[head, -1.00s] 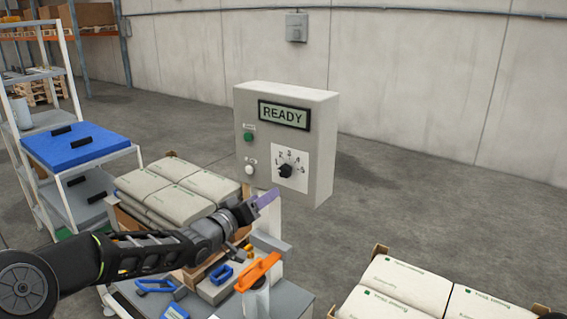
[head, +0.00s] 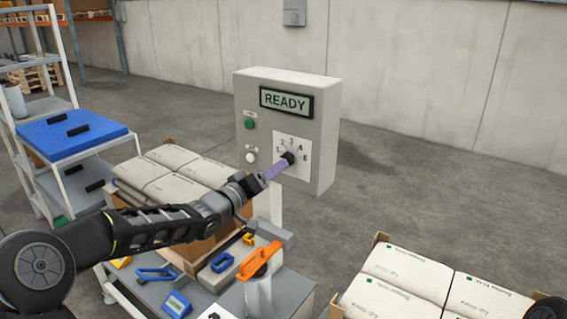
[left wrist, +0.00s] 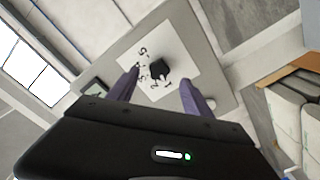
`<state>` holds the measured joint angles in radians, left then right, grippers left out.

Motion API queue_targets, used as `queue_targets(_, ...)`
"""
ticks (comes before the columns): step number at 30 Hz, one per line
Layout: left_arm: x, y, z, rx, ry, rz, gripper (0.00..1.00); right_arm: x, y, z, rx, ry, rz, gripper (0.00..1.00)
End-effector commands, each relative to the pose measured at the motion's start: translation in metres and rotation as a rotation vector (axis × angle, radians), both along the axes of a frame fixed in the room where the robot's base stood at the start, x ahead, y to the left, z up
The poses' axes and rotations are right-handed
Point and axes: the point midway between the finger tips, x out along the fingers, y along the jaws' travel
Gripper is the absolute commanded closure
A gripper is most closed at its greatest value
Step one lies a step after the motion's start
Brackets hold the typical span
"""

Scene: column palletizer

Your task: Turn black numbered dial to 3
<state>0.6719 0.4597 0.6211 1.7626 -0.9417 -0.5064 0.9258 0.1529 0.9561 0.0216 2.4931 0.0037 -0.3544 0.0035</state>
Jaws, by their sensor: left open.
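The black numbered dial (head: 287,158) is on a white square plate (head: 304,150) on the front of a grey control box (head: 324,118). The box's display (head: 286,101) reads READY. My left gripper (head: 283,165) reaches up to the dial from the lower left and partly covers it. In the left wrist view the dial (left wrist: 160,69) lies between and beyond the two open purple fingers (left wrist: 157,88), with no visible contact. Which number it points to is too small to tell. My right gripper is not in view.
A green button (head: 250,124) and a white knob (head: 251,157) are left of the dial. Below are a cart with an orange-handled item (head: 259,262) and blue tools (head: 222,262). Stacked sacks (head: 168,180) stand behind my left arm; more sacks (head: 408,275) are at lower right.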

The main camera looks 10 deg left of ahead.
Motion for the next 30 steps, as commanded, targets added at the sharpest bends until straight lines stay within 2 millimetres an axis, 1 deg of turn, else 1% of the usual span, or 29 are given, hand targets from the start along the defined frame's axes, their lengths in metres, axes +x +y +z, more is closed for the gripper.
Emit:
queue_targets(3, 0.018, -0.008, 0.002, -0.003, 0.001, -0.002, 0.42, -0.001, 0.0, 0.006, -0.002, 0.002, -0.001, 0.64)
queue_targets(9, 0.044, -0.018, 0.002, -0.003, 0.0, -0.001, 0.42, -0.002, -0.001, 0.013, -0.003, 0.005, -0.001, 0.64)
queue_targets(13, 0.052, -0.021, 0.001, -0.001, 0.001, -0.001, 0.42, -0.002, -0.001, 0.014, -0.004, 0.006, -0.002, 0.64)
queue_targets(21, 0.053, -0.021, 0.0, 0.0, 0.001, 0.001, 0.42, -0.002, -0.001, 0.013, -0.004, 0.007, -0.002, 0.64)
queue_targets(30, 0.053, -0.021, 0.0, 0.0, 0.0, 0.0, 0.66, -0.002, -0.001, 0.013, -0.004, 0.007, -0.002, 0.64)
